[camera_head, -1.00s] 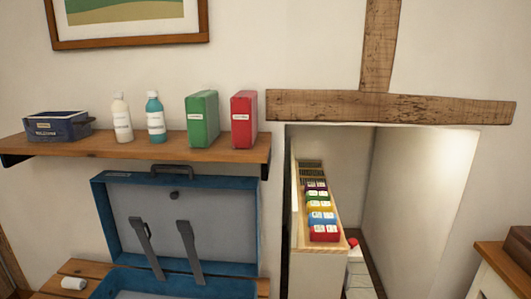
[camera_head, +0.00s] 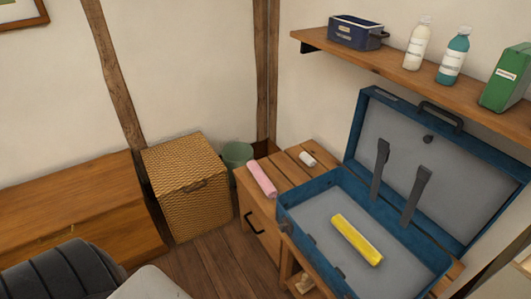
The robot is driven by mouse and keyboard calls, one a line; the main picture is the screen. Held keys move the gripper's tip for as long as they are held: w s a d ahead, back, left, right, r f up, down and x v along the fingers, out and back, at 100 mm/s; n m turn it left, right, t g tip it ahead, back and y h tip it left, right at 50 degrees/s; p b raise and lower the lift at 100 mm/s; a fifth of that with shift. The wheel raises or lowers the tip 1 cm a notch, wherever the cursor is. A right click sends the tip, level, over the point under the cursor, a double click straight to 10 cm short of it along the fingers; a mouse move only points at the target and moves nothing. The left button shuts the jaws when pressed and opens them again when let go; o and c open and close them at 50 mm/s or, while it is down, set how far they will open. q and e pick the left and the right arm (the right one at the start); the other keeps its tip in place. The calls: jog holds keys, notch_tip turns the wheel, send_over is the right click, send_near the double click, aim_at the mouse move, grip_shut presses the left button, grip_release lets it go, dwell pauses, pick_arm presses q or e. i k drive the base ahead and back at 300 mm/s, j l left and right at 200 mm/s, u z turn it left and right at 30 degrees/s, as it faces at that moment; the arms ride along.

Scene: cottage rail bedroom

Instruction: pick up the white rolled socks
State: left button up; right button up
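A small white roll (camera_head: 307,159), which looks like the white rolled socks, lies on the slatted wooden top (camera_head: 288,168) of a cabinet, behind and left of the open blue suitcase (camera_head: 310,190). It rests on its side, apart from the suitcase. A pink roll (camera_head: 261,179) lies near the left edge of the same top. A yellow roll (camera_head: 357,239) lies inside the suitcase.
A shelf (camera_head: 400,72) above holds a navy box (camera_head: 354,32), two bottles and a green box (camera_head: 508,78). A wicker hamper (camera_head: 190,185), a green bin (camera_head: 237,156) and a wooden chest (camera_head: 70,225) stand to the left. Some wooden floor (camera_head: 215,265) is clear.

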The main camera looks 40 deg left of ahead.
aim_at(304, 157)
jog(key=u, duration=0.8)
jog(key=z, duration=0.25)
jog(key=i+j+z, duration=0.1)
jog(key=j+z, duration=0.15)
jog(key=z, duration=0.15)
jog(key=i+j+z, duration=0.1)
jog(key=j+z, duration=0.5)
jog(key=z, duration=0.15)
jog(key=j+z, duration=0.4)
jog(key=l, duration=0.1)
